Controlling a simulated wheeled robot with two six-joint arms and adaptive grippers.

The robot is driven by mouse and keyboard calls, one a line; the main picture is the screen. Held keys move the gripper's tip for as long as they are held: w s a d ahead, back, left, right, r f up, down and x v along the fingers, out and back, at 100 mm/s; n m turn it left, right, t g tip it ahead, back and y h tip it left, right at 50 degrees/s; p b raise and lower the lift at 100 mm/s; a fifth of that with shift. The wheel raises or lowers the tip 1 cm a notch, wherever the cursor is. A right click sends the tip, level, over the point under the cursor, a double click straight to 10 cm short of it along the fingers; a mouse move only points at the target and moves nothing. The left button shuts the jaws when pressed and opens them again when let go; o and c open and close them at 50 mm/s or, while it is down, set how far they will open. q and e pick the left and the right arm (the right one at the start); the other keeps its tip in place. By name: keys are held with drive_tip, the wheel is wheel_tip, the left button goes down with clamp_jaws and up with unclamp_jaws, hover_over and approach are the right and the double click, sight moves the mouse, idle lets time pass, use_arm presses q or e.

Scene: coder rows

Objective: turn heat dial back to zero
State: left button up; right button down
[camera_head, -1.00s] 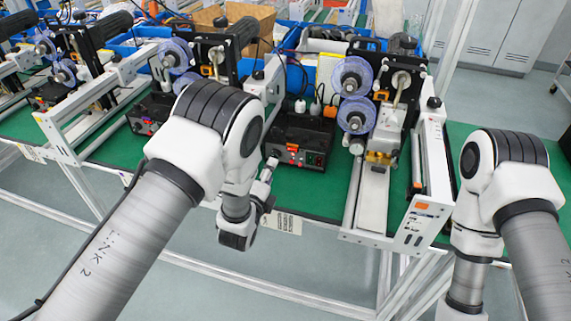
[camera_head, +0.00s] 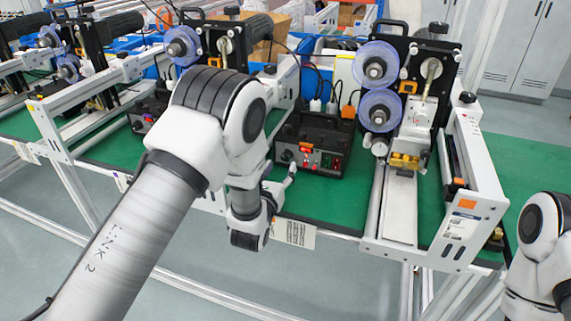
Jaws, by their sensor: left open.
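The black control box (camera_head: 322,128) sits on the green bench top, centre of the head view. Its front panel (camera_head: 320,160) carries small lit red and green switches and an orange part. A small dark round knob (camera_head: 288,155) shows at the panel's left end; I cannot read its setting or tell for certain that it is the heat dial. My left gripper (camera_head: 290,174) is open, just in front of and below the panel's left end. It is small in view, and I cannot tell whether it touches the knob. My right gripper is out of view.
A coder machine with blue reels (camera_head: 379,110) and a white-railed conveyor (camera_head: 465,205) stands right of the box. A similar black box (camera_head: 147,113) is farther left, partly behind my left arm. The green surface (camera_head: 320,200) before the box is clear.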

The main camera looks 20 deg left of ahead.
sight(285, 158)
use_arm(q)
drive_tip(key=w, duration=0.4)
drive_tip(key=shift+a, duration=0.1)
clamp_jaws()
drive_tip(key=shift+f+n, duration=0.1)
drive_tip(key=shift+n, duration=0.3)
drive_tip(key=n+b, duration=0.1)
drive_tip(key=n, duration=0.1)
drive_tip(key=shift+n, duration=0.4)
drive_tip(key=n+b, duration=0.1)
drive_tip(key=n, duration=0.3)
drive_tip(key=n+b, duration=0.1)
drive_tip(key=n, duration=0.3)
drive_tip(key=shift+a+n, duration=0.1)
drive_tip(key=shift+n, duration=0.3)
drive_tip(key=n+b, duration=0.1)
drive_tip(key=n, duration=0.3)
drive_tip(key=shift+g+h, duration=0.3)
drive_tip(key=shift+h, duration=0.1)
